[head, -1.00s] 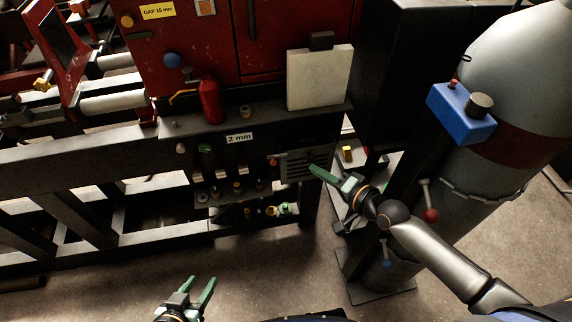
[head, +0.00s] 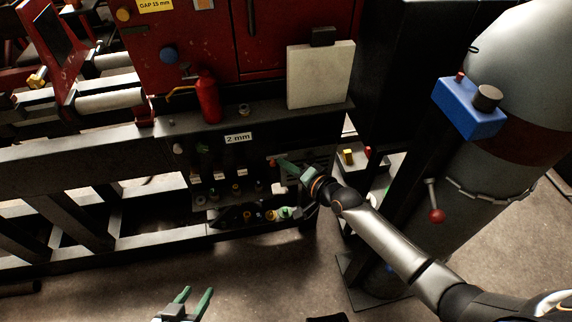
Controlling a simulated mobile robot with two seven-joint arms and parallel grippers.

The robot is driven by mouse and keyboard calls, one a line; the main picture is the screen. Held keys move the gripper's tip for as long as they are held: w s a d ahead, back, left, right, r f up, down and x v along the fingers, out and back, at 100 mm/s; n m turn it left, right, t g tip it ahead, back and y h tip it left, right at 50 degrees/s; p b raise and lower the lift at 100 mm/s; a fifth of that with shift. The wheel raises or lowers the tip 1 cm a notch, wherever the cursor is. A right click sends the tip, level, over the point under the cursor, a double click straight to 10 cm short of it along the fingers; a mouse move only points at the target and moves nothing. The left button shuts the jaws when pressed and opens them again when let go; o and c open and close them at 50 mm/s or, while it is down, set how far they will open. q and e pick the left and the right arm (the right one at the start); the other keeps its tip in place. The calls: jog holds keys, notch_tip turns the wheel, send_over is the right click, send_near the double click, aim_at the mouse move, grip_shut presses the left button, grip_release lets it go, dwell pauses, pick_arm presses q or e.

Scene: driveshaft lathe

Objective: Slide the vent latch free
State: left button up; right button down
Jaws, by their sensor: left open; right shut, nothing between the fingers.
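The vent (head: 322,155), a slatted grey panel, is set in the dark lower front of the machine, right of the "2 mm" label. A small orange-red knob (head: 271,162), which looks like the vent latch, sits at its left edge. My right gripper (head: 280,162) is shut and empty, with its green fingertips at the knob. I cannot tell whether they touch it. The gripper and wrist hide much of the vent. My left gripper (head: 196,300) is open and empty, low in the view over the floor, well away from the vent.
A red bottle (head: 208,100) and a pale board (head: 320,76) stand on the ledge above. Several small fittings sit on shelves left of the vent. A grey cylinder (head: 500,190) with a blue box (head: 468,110) stands at right.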

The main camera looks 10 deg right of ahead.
jog(key=a+p, duration=0.1)
jog(key=a, duration=0.2)
jog(key=shift+a, duration=0.3)
dwell(0.3)
jog(key=shift+d+r+p, duration=0.1)
jog(key=shift+p, duration=0.25)
